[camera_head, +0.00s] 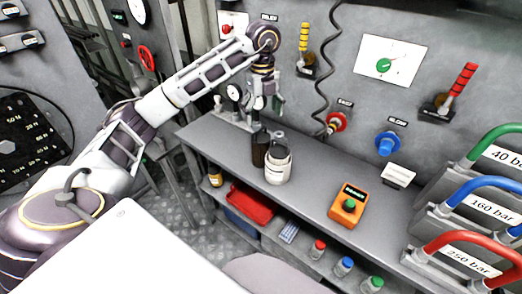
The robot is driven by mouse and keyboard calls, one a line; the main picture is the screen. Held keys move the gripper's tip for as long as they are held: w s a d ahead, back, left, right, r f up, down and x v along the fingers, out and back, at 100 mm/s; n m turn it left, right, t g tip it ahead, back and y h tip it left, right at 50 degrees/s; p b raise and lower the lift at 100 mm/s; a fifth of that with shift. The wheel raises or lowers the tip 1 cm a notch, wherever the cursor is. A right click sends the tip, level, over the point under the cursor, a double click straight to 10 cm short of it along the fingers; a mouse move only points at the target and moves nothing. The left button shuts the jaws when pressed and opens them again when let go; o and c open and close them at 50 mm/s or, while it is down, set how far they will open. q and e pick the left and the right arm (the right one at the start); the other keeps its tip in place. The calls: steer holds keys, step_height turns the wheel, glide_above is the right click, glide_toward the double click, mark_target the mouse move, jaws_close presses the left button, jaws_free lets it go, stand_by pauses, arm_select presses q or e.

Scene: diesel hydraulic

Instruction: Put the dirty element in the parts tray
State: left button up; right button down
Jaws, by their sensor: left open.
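My left arm reaches in from the left, and its gripper (262,103) points down over the bench, open. A dark brown cylinder (260,150) stands upright on the bench below the gripper; it may be the dirty element. I cannot tell whether the fingers touch it. A white canister (278,167) with a grey top stands just right of the cylinder and partly overlaps it. A red tray (251,203) lies on the lower shelf under the bench; I cannot tell if it is the parts tray. My right gripper is not in view.
An orange box with a green button (347,209) sits on the bench (310,190). Red, blue and green capped bottles (343,266) stand on the lower shelf. Blocks with coloured handles (490,215) fill the right side. A black coiled cable (322,75) hangs before the wall.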

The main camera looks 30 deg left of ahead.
arm_select(q)
steer(key=shift+n, duration=1.2)
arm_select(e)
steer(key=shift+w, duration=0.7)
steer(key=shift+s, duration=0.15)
